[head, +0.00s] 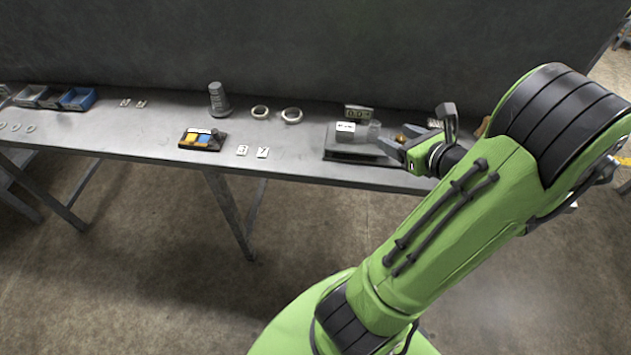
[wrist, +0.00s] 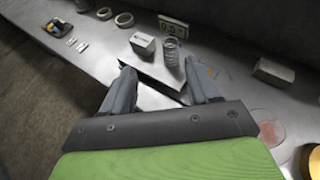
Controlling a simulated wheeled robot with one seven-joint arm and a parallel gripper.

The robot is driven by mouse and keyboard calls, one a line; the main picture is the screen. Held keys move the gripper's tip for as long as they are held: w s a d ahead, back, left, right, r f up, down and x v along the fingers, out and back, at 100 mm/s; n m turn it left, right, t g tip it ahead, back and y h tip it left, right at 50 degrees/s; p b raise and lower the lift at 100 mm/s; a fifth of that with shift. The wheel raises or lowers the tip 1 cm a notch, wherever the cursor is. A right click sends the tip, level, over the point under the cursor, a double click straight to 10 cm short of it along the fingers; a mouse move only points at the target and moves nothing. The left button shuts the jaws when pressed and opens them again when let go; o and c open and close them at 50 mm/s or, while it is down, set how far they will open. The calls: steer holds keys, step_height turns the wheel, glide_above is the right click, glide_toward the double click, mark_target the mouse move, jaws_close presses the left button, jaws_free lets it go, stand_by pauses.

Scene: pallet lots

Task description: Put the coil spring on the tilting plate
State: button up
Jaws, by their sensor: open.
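The coil spring (wrist: 171,52) is a grey wire coil standing upright on a flat grey plate (wrist: 155,72), which I take to be the tilting plate. The spring also shows faintly in the head view (head: 374,131), next to a white labelled block (head: 345,130) on the same plate (head: 360,154). My gripper (wrist: 164,88) is open and empty, its two fingers apart on the near side of the plate. The spring is beyond the fingertips and I see no contact. In the head view my gripper (head: 394,146) is at the plate's right end, partly hiding it.
A small digital display (head: 358,113) stands behind the plate. Along the bench are pale rings (head: 291,115), a grey stepped cone (head: 218,99), a dark tray with coloured blocks (head: 203,139) and blue bins (head: 78,99). A pale block (wrist: 273,72) lies right of the plate.

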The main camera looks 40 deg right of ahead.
steer(key=w+a+r+n+g+y, duration=0.1)
steer(key=w+a+n+g+y, duration=0.2)
steer(key=a+n, duration=0.65)
steer(key=w+a+r+n+g+y, duration=0.1)
steer(key=w+a+n+g+y, duration=0.15)
steer(key=w+a+n, duration=0.5)
steer(key=s+a+r+n+g+h, duration=0.1)
steer(key=s+a+r+n, duration=0.1)
steer(key=s+a+n, duration=0.4)
steer(key=s+a+r+n+g+h, duration=0.1)
steer(key=s+a+r+n, duration=0.2)
steer(key=s+a+n, duration=0.4)
steer(key=n, duration=0.7)
steer(key=shift+s+a+n+h, duration=0.15)
steer(key=shift+a+n+h, duration=0.15)
steer(key=shift+a+h, duration=0.1)
